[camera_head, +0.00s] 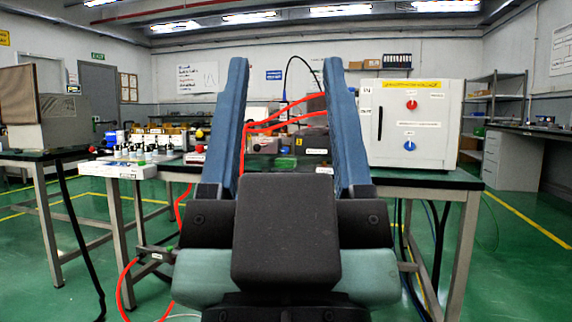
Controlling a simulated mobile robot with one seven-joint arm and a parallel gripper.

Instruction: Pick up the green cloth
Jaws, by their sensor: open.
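My gripper (285,68) fills the middle of the head view. Its two long blue fingers stand wide apart and point away from me, with nothing seen held between them. The dark wrist block sits below them. I cannot make out a green cloth anywhere in this view. My fingers and wrist hide parts of the table ahead.
A table (430,180) ahead carries a white cabinet (410,122) with red and blue knobs at right. Red cables (285,116) cross between my fingers. Small bottles (140,148) stand on a white tray at left. Another table with a grey box (62,122) is far left. Green floor shows at both sides.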

